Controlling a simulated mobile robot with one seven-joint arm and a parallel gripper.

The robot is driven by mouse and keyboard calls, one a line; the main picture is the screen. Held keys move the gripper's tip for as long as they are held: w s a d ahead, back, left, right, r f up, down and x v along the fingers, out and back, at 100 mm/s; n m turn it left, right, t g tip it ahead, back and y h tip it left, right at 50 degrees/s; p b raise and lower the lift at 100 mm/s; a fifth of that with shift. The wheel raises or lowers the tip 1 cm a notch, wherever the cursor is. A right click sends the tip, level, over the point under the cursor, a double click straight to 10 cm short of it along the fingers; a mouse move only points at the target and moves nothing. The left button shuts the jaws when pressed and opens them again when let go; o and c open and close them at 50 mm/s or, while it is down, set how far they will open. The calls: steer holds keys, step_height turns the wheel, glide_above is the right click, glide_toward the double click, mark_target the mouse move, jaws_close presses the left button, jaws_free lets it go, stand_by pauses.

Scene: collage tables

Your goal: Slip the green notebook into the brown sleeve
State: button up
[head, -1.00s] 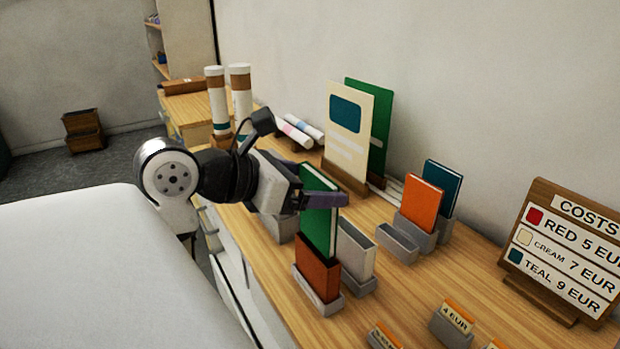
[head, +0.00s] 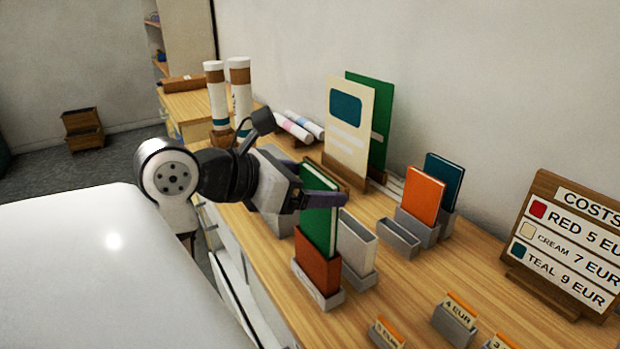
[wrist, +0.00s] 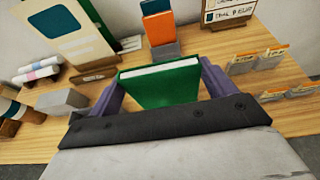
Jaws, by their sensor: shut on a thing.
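The green notebook (head: 319,215) stands upright in the head view, its lower end at the mouth of the brown sleeve (head: 317,262). The sleeve stands in a small grey holder (head: 322,297) near the table's front edge. My gripper (head: 322,199) is shut on the notebook's upper part, one purple finger on each side. In the wrist view the notebook (wrist: 163,84) sits between the two fingers, its white page edge showing. The sleeve is hidden in the wrist view. How deep the notebook's lower end sits in the sleeve cannot be seen exactly.
A grey holder with a pale item (head: 357,247) stands right beside the sleeve. An orange notebook (head: 422,198) and a teal notebook (head: 444,180) stand in grey holders behind. A cream board (head: 345,135), price tags (head: 455,318) and a cost sign (head: 565,245) stand around. Table between is clear.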

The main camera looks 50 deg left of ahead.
steer(key=b, duration=0.4)
glide_above(314, 233)
steer(key=shift+s+a+f, duration=0.1)
steer(key=shift+s+f, duration=0.1)
steer(key=shift+f, duration=0.85)
steer(key=shift+s+f, duration=0.15)
steer(key=shift+f, duration=1)
steer(key=shift+f+b, duration=2.6)
steer(key=shift+f, duration=0.2)
steer(key=o, duration=1.2)
steer(key=b+v, duration=0.1)
steer(key=v, duration=1.3)
steer(key=shift+f, duration=0.1)
